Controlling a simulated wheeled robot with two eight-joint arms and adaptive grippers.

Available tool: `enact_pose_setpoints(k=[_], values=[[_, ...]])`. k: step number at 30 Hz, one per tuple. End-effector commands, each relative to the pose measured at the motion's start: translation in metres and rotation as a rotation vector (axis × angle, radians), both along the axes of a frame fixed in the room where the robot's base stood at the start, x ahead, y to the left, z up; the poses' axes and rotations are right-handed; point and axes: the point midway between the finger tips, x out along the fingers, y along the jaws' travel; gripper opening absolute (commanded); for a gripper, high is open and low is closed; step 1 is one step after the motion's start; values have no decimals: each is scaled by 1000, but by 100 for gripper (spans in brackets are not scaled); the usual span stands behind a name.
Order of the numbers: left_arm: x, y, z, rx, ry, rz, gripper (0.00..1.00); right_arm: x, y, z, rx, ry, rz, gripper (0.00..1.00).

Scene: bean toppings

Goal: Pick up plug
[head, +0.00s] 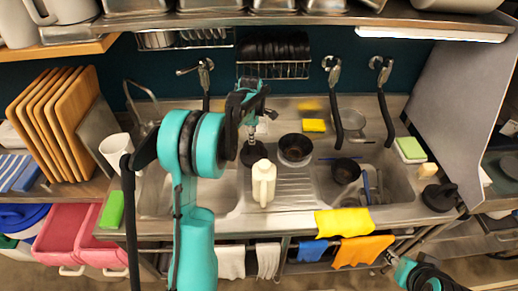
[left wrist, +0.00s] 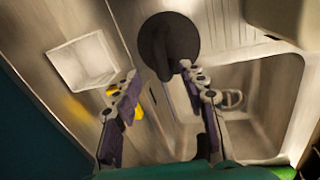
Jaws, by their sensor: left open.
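A dark round disc with a thin upright stem, which looks like the plug (head: 252,155), lies on the steel counter by the left basin in the head view. In the left wrist view the dark disc (left wrist: 170,40) shows beyond the fingertips, near the middle. My left gripper (head: 253,112) points down above it. Its fingers (left wrist: 163,82) are apart, with no object clearly held between them. A second black disc with a knob (head: 440,196) lies at the right end of the counter. My right arm shows at the bottom right; its gripper is not clearly visible.
A cream bottle (head: 264,182) stands just in front of the disc. A dark bowl (head: 295,149) is to its right. The right basin holds a black pan (head: 346,170). Taps (head: 336,95) rise behind. Wooden boards (head: 50,115) stand at left.

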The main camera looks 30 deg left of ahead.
Motion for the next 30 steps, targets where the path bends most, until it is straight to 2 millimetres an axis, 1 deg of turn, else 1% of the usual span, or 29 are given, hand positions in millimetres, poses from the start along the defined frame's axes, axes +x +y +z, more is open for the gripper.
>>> enact_pose_setpoints(k=[1,5,7,13,16,21,23,24,26,30], values=[[1,1,-8,0,0,-1,42,0,0,-3,0,0,0,40],[2,2,-18,1,-1,-2,42,0,0,-5,0,0,0,40],[3,3,-26,1,-1,-2,42,0,0,-7,0,0,0,40],[8,7,-56,0,-1,-3,42,0,0,-13,0,0,0,40],[9,7,-62,0,-1,-4,42,0,0,-14,0,0,0,40],[9,7,-61,0,-1,-4,42,0,0,-13,0,0,0,40],[9,7,-61,0,-1,-4,26,0,0,-13,0,0,0,40],[9,7,-61,0,-1,-4,16,0,0,-13,0,0,0,40],[9,7,-61,0,-1,-4,0,0,0,-13,0,0,0,40],[9,7,-60,0,-1,-4,0,0,0,-13,0,0,0,40]])
